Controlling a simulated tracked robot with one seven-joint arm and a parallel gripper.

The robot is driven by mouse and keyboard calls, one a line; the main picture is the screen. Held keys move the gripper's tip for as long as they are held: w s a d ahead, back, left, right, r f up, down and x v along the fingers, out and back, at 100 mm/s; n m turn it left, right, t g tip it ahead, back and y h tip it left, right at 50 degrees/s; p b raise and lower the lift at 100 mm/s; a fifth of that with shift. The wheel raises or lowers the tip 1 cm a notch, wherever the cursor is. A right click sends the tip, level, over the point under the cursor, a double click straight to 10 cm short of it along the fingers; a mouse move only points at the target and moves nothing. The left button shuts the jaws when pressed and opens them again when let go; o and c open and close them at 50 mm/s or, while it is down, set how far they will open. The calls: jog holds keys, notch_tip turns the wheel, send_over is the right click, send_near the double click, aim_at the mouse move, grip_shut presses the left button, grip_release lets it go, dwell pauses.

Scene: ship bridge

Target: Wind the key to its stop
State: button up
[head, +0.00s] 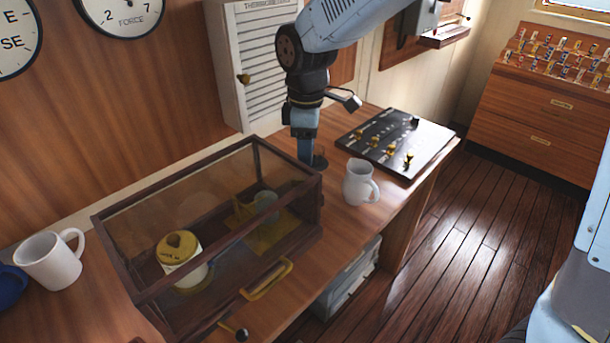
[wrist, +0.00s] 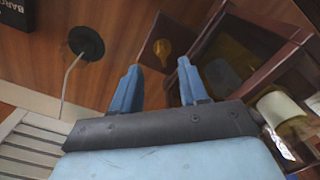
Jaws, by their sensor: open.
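A small brass key-shaped piece (wrist: 162,48) stands on a dark brown square plate (wrist: 155,60) in the wrist view, beside the right end of the glass case. In the head view I cannot make it out; my arm and the case's end are in front of that spot. My gripper (wrist: 160,75) is open and empty. Its two blue fingers point toward the key, which shows between and beyond the tips, apart from them. In the head view my gripper (head: 308,162) points down at the case's right end, left of a white mug (head: 358,183).
The wood-framed glass case (head: 215,215) holds a yellow-topped white drum (head: 181,255). A black panel with brass levers (head: 395,140) lies to the right. A louvred box (head: 265,65) hangs behind. Another mug (head: 50,262) stands far left. A dark disc with a thin rod (wrist: 87,42) is nearby.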

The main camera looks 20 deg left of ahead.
notch_tip(320, 180, down, 8)
jog(key=shift+r, duration=0.1)
dwell(0.4)
grip_shut()
